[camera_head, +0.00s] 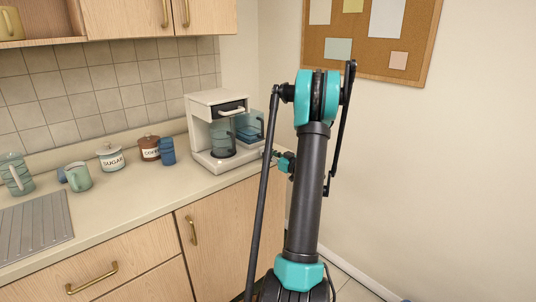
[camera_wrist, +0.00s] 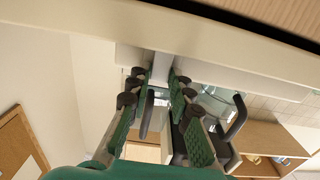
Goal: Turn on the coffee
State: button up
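The white coffee machine (camera_head: 205,103) stands on the counter by the wall corner, with a dark front panel and a light handle at its top. A glass carafe (camera_head: 222,143) sits in it, and a blue see-through part shows at its right side. My gripper (camera_head: 272,157) is just right of the machine's lower part, partly hidden behind my arm. In the wrist view, which looks upside down, my gripper (camera_wrist: 155,86) has its green fingers apart with a gap between them. White machine parts (camera_wrist: 205,72) lie close past the fingertips; contact cannot be told. No switch is clearly visible.
The counter (camera_head: 130,204) has a sugar jar (camera_head: 111,158), a brown coffee jar (camera_head: 149,148), a blue cup (camera_head: 167,151) and a green mug (camera_head: 78,177) left of the machine. Wooden cabinets are above and below. A wall with a cork board (camera_head: 410,60) is at right.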

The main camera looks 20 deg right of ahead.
jog(key=o, duration=0.3)
jog(key=shift+o, duration=0.2)
jog(key=v, duration=1.2)
jog(key=shift+r, duration=0.1)
